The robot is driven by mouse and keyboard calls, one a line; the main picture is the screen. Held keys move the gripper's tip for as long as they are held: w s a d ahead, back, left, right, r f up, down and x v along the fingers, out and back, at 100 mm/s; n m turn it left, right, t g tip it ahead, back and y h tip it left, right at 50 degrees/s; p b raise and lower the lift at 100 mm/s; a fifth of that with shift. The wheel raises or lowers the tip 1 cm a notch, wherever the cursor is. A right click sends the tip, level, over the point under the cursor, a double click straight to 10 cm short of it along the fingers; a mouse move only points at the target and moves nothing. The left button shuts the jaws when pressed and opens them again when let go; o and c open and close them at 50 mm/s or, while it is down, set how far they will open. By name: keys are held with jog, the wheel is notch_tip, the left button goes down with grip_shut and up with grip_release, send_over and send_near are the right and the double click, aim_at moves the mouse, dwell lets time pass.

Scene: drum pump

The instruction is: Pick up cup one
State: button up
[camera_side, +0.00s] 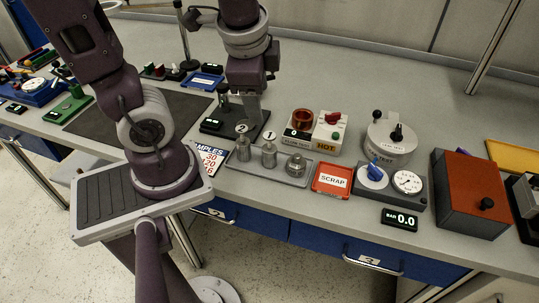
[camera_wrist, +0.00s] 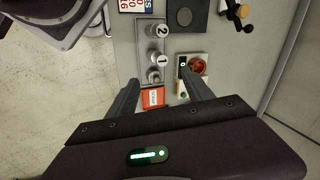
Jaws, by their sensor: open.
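Cup one (camera_side: 269,155) is a small grey metal cup with a white "1" tag. It stands upright in the middle of a grey tray (camera_side: 240,168), between cup two (camera_side: 243,149) and a third metal piece (camera_side: 295,165). In the wrist view, cup one (camera_wrist: 152,57) shows from above, ahead of the fingertips. My gripper (camera_wrist: 160,76) is open, its two dark fingers spread apart with nothing held. In the side view, my gripper is above and behind the tray, apart from the cups; its fingertips are hard to make out there.
A red SCRAP tray (camera_side: 332,179) lies right of the cup tray. A white HOT unit (camera_side: 329,135) stands behind. A samples card (camera_side: 208,159) lies to the left. A gauge box (camera_side: 391,184) and a red-topped box (camera_side: 470,192) stand further right. The back right bench is clear.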

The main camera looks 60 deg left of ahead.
jog(key=w+a+f+m+g+y, duration=0.1)
jog(key=w+a+f+m+g, duration=0.1)
jog(key=w+f+m, duration=0.4)
jog(key=m, duration=0.6)
send_over(270, 149)
jog(key=d, duration=0.2)
jog(key=shift+g, duration=0.3)
jog(key=f, duration=0.7)
jog(key=shift+w+f, duration=0.3)
jog(key=shift+w, duration=0.1)
jog(key=x, duration=0.7)
jog(key=shift+s+f, duration=0.1)
jog(key=shift+s, duration=0.3)
grip_shut()
